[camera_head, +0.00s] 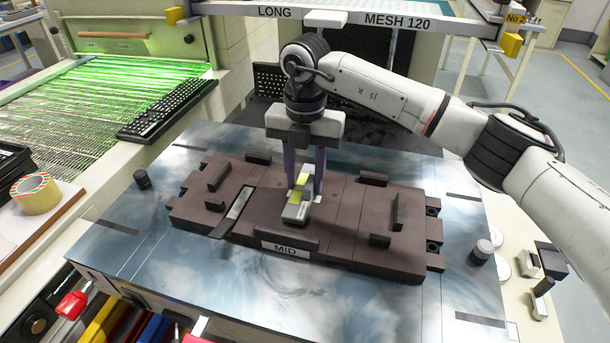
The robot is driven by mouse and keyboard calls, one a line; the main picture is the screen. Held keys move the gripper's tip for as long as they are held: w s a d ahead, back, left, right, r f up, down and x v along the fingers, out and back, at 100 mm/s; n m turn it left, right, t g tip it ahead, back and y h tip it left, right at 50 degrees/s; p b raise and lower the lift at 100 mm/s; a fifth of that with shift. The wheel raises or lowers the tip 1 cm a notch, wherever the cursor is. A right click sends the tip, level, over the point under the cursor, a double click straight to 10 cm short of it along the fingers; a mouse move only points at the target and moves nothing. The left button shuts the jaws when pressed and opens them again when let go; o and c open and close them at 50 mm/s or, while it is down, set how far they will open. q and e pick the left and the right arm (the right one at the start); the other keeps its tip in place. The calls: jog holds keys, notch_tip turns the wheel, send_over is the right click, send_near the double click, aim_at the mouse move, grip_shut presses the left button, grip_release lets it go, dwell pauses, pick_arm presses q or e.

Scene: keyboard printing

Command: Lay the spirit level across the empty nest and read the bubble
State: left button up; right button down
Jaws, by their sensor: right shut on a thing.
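The spirit level (295,211) is a short grey bar with a yellow-green part on top, near the middle of the nest. My right gripper (304,185) points down over the brown nest (345,225) and is shut on the level, with a finger on either side. The level lies lengthwise away from the camera. I cannot tell whether its underside touches the nest. The bubble is too small to make out. The nest is empty of any keyboard, has raised blocks around it and carries a MID label (284,249). My left gripper is out of view.
The nest sits on a shiny metal table (130,240) with dark knobs at its sides. A screen frame marked LONG and MESH 120 (398,22) spans the back.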

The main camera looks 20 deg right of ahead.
jog(key=shift+f, duration=0.25)
jog(key=c, duration=1.1)
grip_release()
jog(key=shift+r+p, duration=2.3)
jog(key=shift+r, duration=1.2)
